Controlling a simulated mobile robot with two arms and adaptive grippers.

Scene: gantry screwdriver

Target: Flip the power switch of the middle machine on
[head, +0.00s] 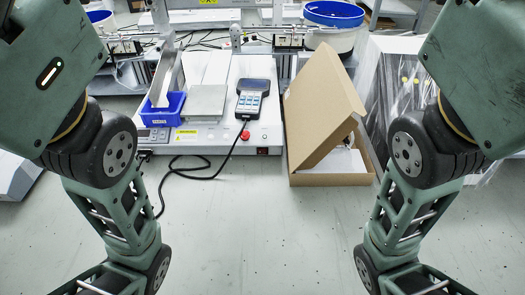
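The middle machine (219,145) is a white flat base on the grey bench, straight ahead between my arms. A small red and black switch (262,151) sits at the right end of its front face; it is too small to tell which way it is set. A red round button (245,135) is on the machine's top near that end. A small control panel (153,135) is at the front left. My two arms come in from the left and right and run down out of the picture. Neither gripper is in view.
An open cardboard box (322,180) stands right beside the machine. A blue bin (162,110) and a handheld pendant (253,97) rest on the machine. A black cable (195,176) loops over the bench in front. The bench's front middle (270,235) is clear.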

